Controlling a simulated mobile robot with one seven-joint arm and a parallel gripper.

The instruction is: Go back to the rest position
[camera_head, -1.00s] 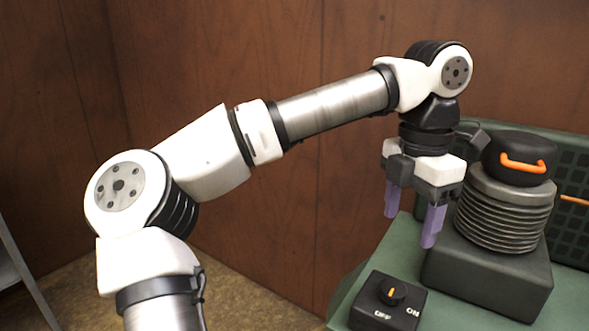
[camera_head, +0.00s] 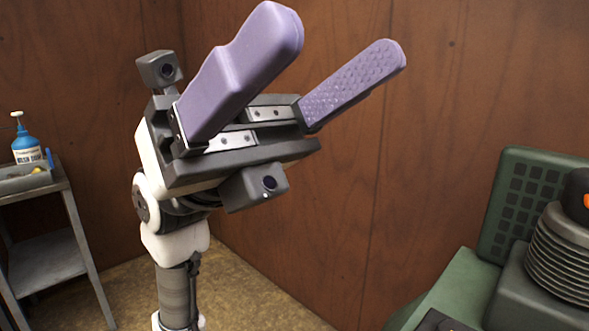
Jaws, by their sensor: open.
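My gripper (camera_head: 340,52) is raised close to the camera, left of the middle of the view. Its two purple fingers are spread apart with nothing between them, and they point up and to the right. Small dark cameras sit on its body. My arm runs down below it, folded back. The gripper is well clear of the green machine (camera_head: 453,278) at the lower right and touches nothing.
The machine carries a black ribbed stack (camera_head: 553,262) with an orange-marked cap, cut off by the right edge. A dark box (camera_head: 441,322) is partly visible at the bottom. A grey cart (camera_head: 52,262) with a blue-white bottle (camera_head: 26,145) stands at left. Wooden walls (camera_head: 390,160) stand behind.

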